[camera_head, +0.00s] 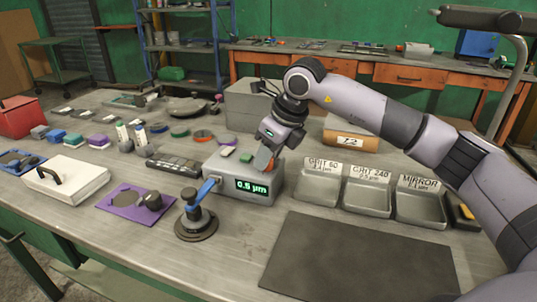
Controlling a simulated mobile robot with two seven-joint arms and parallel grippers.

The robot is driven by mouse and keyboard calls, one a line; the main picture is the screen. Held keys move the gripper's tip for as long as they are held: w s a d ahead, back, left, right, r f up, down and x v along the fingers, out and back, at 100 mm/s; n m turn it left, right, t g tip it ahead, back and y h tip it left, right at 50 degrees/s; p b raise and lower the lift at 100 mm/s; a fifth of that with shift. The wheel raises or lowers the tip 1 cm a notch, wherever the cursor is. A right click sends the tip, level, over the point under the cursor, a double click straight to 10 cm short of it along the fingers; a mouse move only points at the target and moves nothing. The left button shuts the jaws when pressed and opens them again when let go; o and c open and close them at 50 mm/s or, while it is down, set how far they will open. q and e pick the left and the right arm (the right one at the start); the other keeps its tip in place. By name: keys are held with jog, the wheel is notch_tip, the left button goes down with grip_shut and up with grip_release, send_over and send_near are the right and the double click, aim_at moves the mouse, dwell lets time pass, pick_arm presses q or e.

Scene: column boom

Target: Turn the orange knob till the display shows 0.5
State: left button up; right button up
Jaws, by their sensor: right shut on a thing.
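The grey instrument box (215,170) stands mid-table, with a lit green display (252,188) on its front. The display appears to read 0.5 µm, though the last digit is small. My right gripper (266,152) reaches down from the right onto the top of the box. It is shut on the orange knob (263,159), which is mostly hidden by the fingers. My left gripper is not in view.
A blue-handled tool on a dark round base (196,225) stands just in front of the box. Labelled metal trays (367,190) sit to the right, near a dark mat (360,258). Blocks and discs crowd the table's left and back.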

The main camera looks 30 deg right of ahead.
dwell(0.4)
jog(key=o, duration=1)
jog(key=shift+o, duration=0.2)
jog(key=shift+r, duration=0.15)
jog(key=v, duration=0.7)
jog(key=shift+s, duration=0.1)
